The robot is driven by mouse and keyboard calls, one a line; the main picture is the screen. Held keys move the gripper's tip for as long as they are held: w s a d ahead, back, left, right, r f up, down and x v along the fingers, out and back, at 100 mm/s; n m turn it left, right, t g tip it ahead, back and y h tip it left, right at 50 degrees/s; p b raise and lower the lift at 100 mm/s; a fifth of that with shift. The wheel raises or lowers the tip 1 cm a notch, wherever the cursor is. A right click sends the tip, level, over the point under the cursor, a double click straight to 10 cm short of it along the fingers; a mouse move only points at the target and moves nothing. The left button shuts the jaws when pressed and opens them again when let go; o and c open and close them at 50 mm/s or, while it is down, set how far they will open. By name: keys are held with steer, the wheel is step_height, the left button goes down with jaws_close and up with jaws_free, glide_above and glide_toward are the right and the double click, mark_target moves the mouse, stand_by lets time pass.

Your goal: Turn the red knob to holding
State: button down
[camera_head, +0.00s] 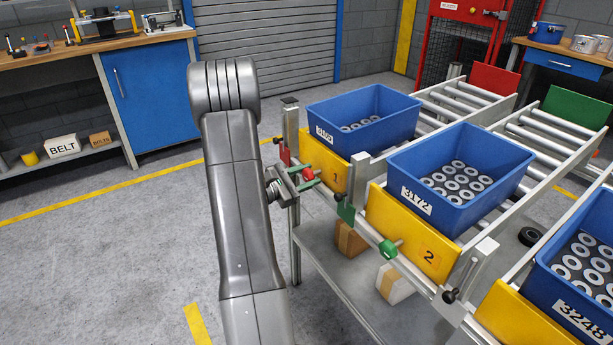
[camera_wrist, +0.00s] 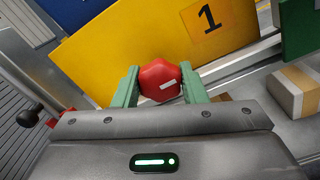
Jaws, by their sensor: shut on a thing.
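The red knob (camera_head: 308,174) sits on the front rail below the yellow plate marked 1 (camera_head: 324,158). In the wrist view the red knob (camera_wrist: 160,80) has several lobes and a pale mark on its face, tilted in the picture. My gripper (camera_head: 308,178) has its green fingers on either side of the knob and is shut on it; the fingers also show in the wrist view (camera_wrist: 160,88). The yellow plate (camera_wrist: 130,45) stands upright behind the knob. The knob's shaft is hidden.
Blue crate 3105 (camera_head: 385,101) and blue crate 3172 (camera_head: 485,195) hold grey rings on roller lanes. A green knob (camera_head: 388,249) is on the rail below plate 2 (camera_head: 400,240). Boxes (camera_head: 349,240) lie on the lower shelf. Open floor (camera_head: 120,260) is left of my arm.

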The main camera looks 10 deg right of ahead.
steer(key=n+p, duration=0.4)
steer(key=n, duration=0.2)
steer(key=shift+r, duration=0.2)
steer(key=n+p, duration=0.2)
steer(key=n, duration=0.1)
steer(key=shift+p, duration=0.35)
steer(key=shift+f+n+p, duration=0.15)
steer(key=shift+n+p, duration=0.55)
steer(key=shift+n, duration=0.5)
steer(key=c, duration=0.9)
jaws_free()
steer(key=shift+f, duration=0.1)
